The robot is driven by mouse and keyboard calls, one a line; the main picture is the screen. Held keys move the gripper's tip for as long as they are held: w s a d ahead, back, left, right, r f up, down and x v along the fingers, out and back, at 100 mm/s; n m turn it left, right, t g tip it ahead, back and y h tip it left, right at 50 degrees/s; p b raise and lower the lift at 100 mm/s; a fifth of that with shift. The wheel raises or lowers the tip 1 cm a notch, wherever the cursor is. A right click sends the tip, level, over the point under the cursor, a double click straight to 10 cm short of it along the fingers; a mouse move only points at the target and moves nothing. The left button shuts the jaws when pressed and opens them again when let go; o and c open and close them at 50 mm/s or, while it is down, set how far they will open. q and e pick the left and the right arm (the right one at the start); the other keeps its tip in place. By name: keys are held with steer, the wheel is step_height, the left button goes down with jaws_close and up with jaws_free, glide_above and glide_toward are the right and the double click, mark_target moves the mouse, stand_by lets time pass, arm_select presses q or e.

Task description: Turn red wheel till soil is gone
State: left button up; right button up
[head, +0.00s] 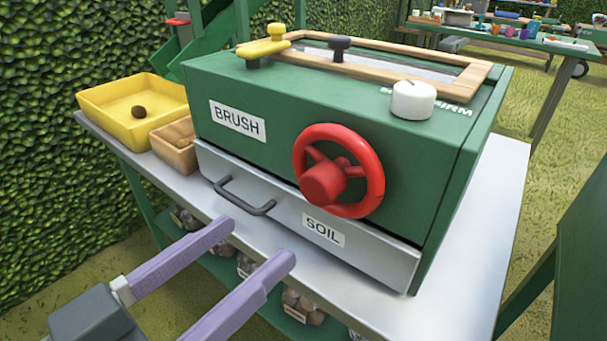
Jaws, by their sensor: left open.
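The red wheel (372,176) is a spoked ring with a thick hub, fixed on the front of a green machine (420,152). Below it is a grey drawer (375,258) labelled SOIL, which looks shut, with a dark handle (243,197). A wood-framed opening (455,72) is on the machine's top; its contents cannot be made out. My left gripper (262,244) has two purple fingers, open and empty, in front of the drawer and to the lower left of the wheel, apart from it. My right gripper is not in view.
A yellow tray (98,103) holding a brown lump (138,112) and a small wooden box (163,145) stand left of the machine. A white knob (413,100) and a yellow handle (262,47) are on top. The grey tabletop (480,245) is clear at the right.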

mark_target(313, 193)
arm_select(q)
steer(key=b+x, duration=0.1)
steer(key=x, duration=0.9)
steer(key=shift+s, duration=0.1)
steer(key=shift+c, duration=0.2)
jaws_close()
